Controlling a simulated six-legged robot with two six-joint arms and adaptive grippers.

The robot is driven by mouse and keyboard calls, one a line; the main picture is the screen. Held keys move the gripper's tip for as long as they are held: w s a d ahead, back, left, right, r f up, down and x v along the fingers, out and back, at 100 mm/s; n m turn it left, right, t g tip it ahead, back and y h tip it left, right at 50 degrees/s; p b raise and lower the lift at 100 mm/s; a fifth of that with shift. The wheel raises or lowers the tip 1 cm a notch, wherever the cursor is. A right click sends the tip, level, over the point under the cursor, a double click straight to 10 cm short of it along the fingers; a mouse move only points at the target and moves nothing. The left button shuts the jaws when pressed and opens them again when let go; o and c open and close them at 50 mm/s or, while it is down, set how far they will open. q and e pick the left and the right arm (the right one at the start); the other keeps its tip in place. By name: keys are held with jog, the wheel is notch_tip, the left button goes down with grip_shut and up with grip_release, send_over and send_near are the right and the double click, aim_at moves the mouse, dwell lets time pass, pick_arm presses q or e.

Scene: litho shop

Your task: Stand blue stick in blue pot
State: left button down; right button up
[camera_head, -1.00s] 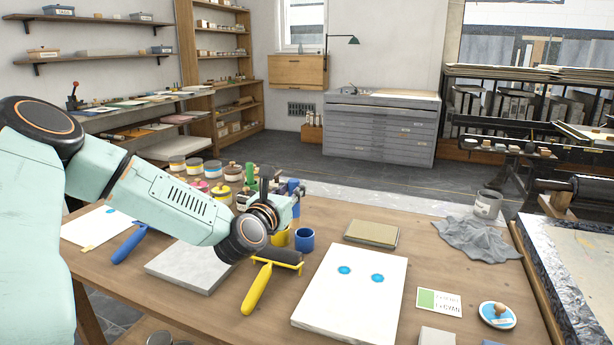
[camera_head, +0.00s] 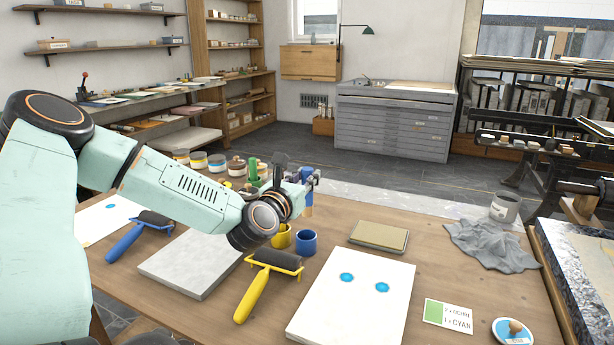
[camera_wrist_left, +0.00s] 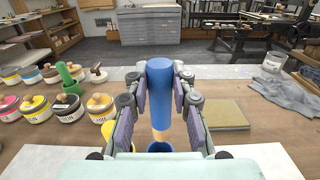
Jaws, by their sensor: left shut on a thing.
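My left gripper (camera_head: 307,183) is shut on the blue stick (camera_wrist_left: 160,84), which is upright between the finger pads in the left wrist view. The stick has a blue upper part and a pale tan lower end. In the head view the blue stick (camera_head: 306,205) shows beside my wrist, above the blue pot (camera_head: 305,243). The blue pot (camera_wrist_left: 160,147) shows only its rim in the wrist view, below the stick's lower end. I cannot tell the exact gap between stick and pot. My right gripper is not in view.
A yellow pot (camera_head: 281,237) stands just left of the blue pot. A yellow roller (camera_head: 262,281), a grey slab (camera_head: 190,262) and a white sheet with blue dots (camera_head: 352,300) lie in front. A green stick (camera_wrist_left: 66,74) and several lidded jars stand at the left.

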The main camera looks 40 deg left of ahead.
aim_at(304, 213)
pick_arm(q)
jog(key=shift+w+a+f+b, duration=0.1)
jog(key=shift+a+f+b, duration=0.1)
jog(key=shift+f, duration=0.25)
jog(key=shift+a+f+b, duration=0.1)
jog(key=shift+f+b, duration=0.05)
jog(key=shift+f, duration=0.6)
jog(key=shift+d+f+b, duration=0.2)
jog(key=shift+f+b, duration=0.4)
jog(key=shift+b, duration=0.3)
jog(key=shift+a+f+b, duration=0.2)
jog(key=shift+f+b, duration=0.5)
jog(key=shift+f, duration=0.35)
jog(key=shift+d+f+b, duration=0.15)
jog(key=shift+f+b, duration=0.45)
jog(key=shift+b, duration=0.25)
jog(key=shift+f+b, duration=1.1)
jog(key=shift+b, duration=0.15)
